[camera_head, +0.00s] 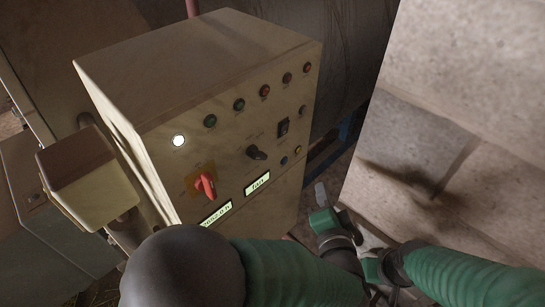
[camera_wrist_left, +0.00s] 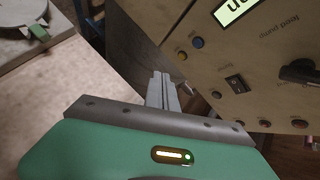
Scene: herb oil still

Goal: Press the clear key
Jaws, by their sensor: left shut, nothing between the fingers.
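The beige control cabinet (camera_head: 165,75) stands upright and carries several buttons, switches and two lit displays. A blue button (camera_head: 284,161) and a yellow button (camera_head: 297,149) sit low at its right side. They also show in the left wrist view, blue (camera_wrist_left: 197,42) beside yellow (camera_wrist_left: 184,55). I cannot read which key is the clear key. My left gripper (camera_head: 320,193) is shut and empty, below and right of these buttons in the head view. Its fingertips (camera_wrist_left: 162,76) show apart from them in the wrist view. My right gripper (camera_head: 368,266) is partly hidden; its fingers are unclear.
A red rotary switch (camera_head: 207,185), a black knob (camera_head: 257,153) and a black rocker switch (camera_head: 283,127) share the panel. A white lamp (camera_head: 179,141) is lit. A pale stone block surface (camera_head: 470,150) fills the right. A beige box (camera_head: 80,180) juts out at left.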

